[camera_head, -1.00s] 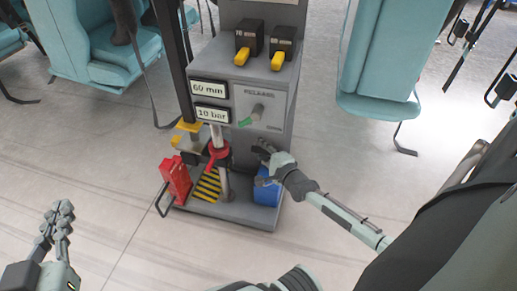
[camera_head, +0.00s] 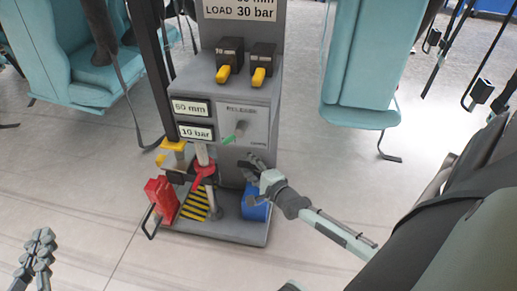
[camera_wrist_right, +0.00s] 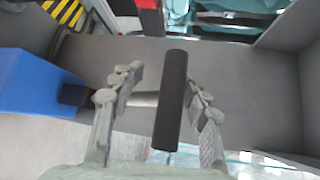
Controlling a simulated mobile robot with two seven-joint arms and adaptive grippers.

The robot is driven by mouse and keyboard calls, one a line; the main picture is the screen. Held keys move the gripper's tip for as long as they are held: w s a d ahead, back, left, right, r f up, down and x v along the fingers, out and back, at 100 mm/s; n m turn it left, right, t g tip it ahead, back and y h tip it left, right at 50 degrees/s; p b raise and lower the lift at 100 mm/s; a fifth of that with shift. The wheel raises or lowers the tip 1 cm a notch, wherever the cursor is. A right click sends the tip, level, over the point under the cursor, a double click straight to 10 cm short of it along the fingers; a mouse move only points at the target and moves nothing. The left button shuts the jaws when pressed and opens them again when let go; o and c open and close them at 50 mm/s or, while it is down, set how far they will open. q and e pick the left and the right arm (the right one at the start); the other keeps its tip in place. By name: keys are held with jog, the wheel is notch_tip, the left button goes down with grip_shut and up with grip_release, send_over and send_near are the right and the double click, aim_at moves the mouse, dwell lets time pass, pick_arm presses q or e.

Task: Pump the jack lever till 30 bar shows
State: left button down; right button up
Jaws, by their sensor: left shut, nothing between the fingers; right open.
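The grey jack stand (camera_head: 225,110) is in the middle of the head view. Its lower display (camera_head: 197,132) reads 10 bar; a sign (camera_head: 240,10) at the top reads LOAD 30 bar. My right gripper (camera_head: 248,170) is open at the stand's lower right side. In the right wrist view, its fingers (camera_wrist_right: 165,82) stand on either side of a black lever grip (camera_wrist_right: 173,105), with a gap visible on each side. A metal rod (camera_wrist_right: 144,99) meets the grip from the left. My left gripper (camera_head: 40,245) is shut and empty at the lower left, far from the stand.
A green release knob (camera_head: 228,140) is on the stand's front.

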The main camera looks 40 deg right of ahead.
jog(key=s+r, duration=0.2)
jog(key=s, duration=0.8)
jog(key=shift+s+a, duration=0.15)
jog(key=shift+a, duration=0.05)
